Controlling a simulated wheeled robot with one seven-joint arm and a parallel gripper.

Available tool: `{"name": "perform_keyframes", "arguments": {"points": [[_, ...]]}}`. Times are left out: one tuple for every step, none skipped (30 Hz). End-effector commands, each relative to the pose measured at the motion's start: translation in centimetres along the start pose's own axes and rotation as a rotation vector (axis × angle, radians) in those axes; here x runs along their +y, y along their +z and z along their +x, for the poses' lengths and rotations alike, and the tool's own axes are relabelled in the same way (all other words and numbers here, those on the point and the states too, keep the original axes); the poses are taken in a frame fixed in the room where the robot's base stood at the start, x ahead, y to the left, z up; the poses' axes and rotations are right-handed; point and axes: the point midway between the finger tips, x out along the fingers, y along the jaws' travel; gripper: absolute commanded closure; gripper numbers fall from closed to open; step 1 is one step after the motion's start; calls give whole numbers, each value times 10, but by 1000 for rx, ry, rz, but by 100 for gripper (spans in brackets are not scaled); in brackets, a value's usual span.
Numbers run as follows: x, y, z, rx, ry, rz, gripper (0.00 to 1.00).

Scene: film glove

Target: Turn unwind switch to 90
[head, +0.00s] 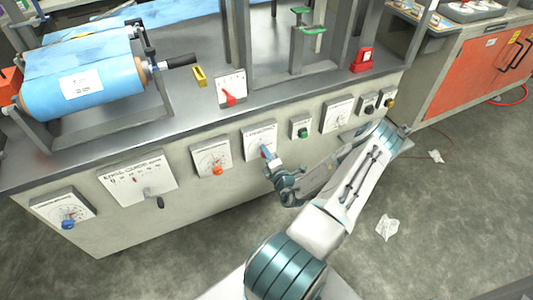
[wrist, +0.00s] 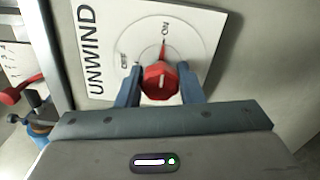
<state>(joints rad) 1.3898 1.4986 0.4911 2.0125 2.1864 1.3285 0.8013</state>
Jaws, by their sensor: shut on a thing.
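The unwind switch's red knob (wrist: 160,82) shows in the wrist view, on a white panel (wrist: 190,18) marked UNWIND, OFF and ON. Its thin red pointer is up in the picture, toward ON. The fingers of my gripper (wrist: 161,88) are on both sides of the knob and shut on it. In the head view, my gripper (head: 268,157) is at a white panel (head: 260,136) on the machine's front. The knob is hidden there by the gripper.
Neighbouring panels hold an orange knob (head: 217,170) to the left and a green button (head: 302,132) to the right. Above stands a red lever (head: 230,98) on the countertop. A blue film roll (head: 75,95) is at upper left. The floor in front is mostly clear.

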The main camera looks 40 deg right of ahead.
Motion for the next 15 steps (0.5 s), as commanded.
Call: {"name": "perform_keyframes", "arguments": {"points": [[-1, -2, -1, 3, -3, 7, 89], [-1, -2, -1, 3, -3, 9, 89], [-1, -2, -1, 4, -3, 10, 89], [-1, -2, -1, 4, -3, 11, 89], [-1, -2, -1, 4, -3, 11, 89], [-1, -2, -1, 4, -3, 11, 89], [-1, -2, -1, 4, -3, 11, 89], [-1, -2, -1, 4, -3, 11, 89], [-1, -2, -1, 4, -3, 11, 89], [-1, -2, -1, 4, -3, 11, 89], [-1, -2, -1, 4, -3, 11, 89], [-1, -2, -1, 4, -3, 11, 89], [-1, -2, -1, 4, -3, 11, 64], [-1, -2, -1, 4, -3, 11, 55], [-1, -2, -1, 4, -3, 10, 45]]}}
